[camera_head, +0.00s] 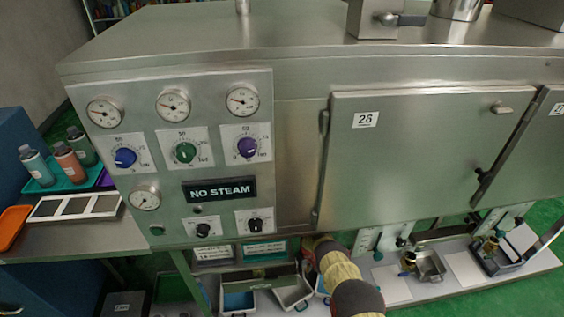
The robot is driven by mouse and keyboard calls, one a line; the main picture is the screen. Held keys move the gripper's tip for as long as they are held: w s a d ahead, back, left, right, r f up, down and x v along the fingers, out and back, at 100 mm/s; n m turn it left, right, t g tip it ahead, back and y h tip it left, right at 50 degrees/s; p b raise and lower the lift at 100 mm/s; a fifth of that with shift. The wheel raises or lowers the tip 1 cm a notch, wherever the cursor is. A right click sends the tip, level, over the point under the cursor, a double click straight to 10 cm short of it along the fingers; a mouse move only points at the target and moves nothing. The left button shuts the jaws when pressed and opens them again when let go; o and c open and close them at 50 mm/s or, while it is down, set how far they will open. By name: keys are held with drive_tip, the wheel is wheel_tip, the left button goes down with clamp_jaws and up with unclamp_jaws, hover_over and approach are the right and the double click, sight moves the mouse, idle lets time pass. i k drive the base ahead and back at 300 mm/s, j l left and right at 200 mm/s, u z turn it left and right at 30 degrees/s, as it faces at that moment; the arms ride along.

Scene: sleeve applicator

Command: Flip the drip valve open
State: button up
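Small brass fittings with dark handles sit below the machine at the right: one brass fitting (408,259) stands by a small metal pan (430,266), and another brass fitting (491,244) is farther right. I cannot tell which is the drip valve, or whether either is open. My arm, yellow-beige with dark grey joints, rises from the bottom edge and reaches up and left to just under the machine's lower edge, left of these fittings. The fingers of my gripper cannot be made out; they seem hidden under the machine.
The steel machine (300,120) has gauges, coloured knobs, a "NO STEAM" sign (219,190) and a shut door marked 26 (420,150). Bins (238,301) stand below, left of my arm. A side table (70,238) at left holds bottles and trays. Green floor shows at lower right.

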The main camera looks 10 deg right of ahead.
sight(270, 277)
drive_tip(key=k, duration=1)
